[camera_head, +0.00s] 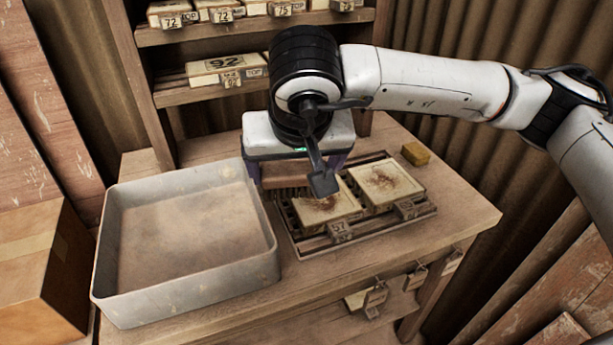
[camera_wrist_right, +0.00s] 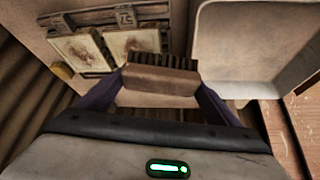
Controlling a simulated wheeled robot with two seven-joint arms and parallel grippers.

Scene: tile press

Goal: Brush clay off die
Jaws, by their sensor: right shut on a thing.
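Two square cream dies lie side by side in a dark slatted rack on the table; the left die (camera_head: 322,212) and the right die (camera_head: 384,184) both have brown clay smears on top. They also show in the right wrist view, the nearer to the brush being one die (camera_wrist_right: 133,45) and the other die (camera_wrist_right: 78,52). My right gripper (camera_wrist_right: 160,92) is shut on a wooden brush (camera_wrist_right: 160,80) with dark bristles. In the head view the brush (camera_head: 285,176) is beside the left die, at its back left; contact cannot be told. My left gripper is not in view.
A grey metal tray (camera_head: 262,222) with dusty brown residue stands left of the rack (camera_head: 425,211). A small yellowish block (camera_head: 415,153) lies at the table's back right. Shelves (camera_head: 215,33) with labelled dies stand behind. A cardboard box (camera_head: 40,270) is at the left.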

